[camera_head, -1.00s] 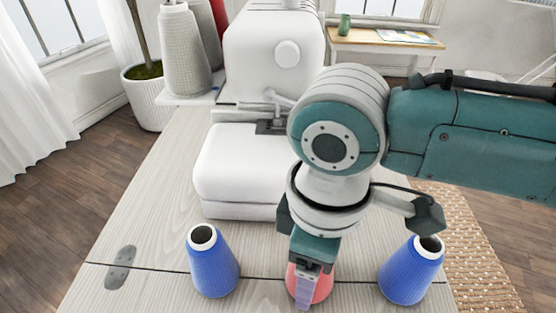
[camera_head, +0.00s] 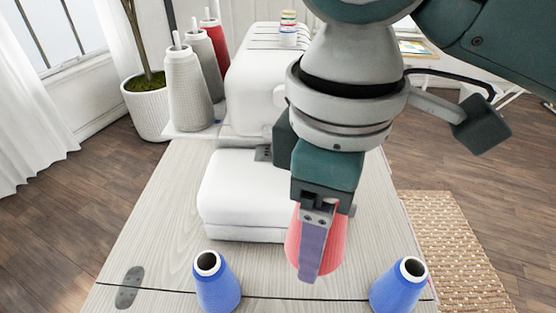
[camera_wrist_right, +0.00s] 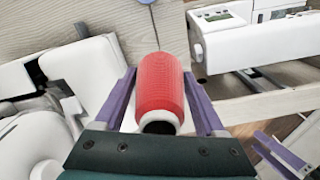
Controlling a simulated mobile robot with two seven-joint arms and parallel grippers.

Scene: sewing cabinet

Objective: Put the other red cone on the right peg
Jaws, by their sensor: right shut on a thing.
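My right gripper (camera_head: 318,255) is shut on a red cone (camera_head: 334,246), one finger along its near side. The cone is held above the table, between the two blue cones in the picture. In the right wrist view the red cone (camera_wrist_right: 160,85) sits between both purple fingers, its open end toward the camera. Another red cone (camera_head: 217,44) stands on the thread stand (camera_head: 190,132) at the back left, behind two grey cones (camera_head: 187,92), with thin peg tips above them. I cannot make out an empty peg. My left gripper (camera_wrist_right: 278,155) shows at the wrist view's lower right, fingers apart and empty.
Blue cones stand at the table's front left (camera_head: 217,284) and front right (camera_head: 400,286). The white sewing machine (camera_head: 250,190) lies behind the held cone, with small spools (camera_head: 288,30) on top. The wooden table (camera_head: 165,215) is clear at left.

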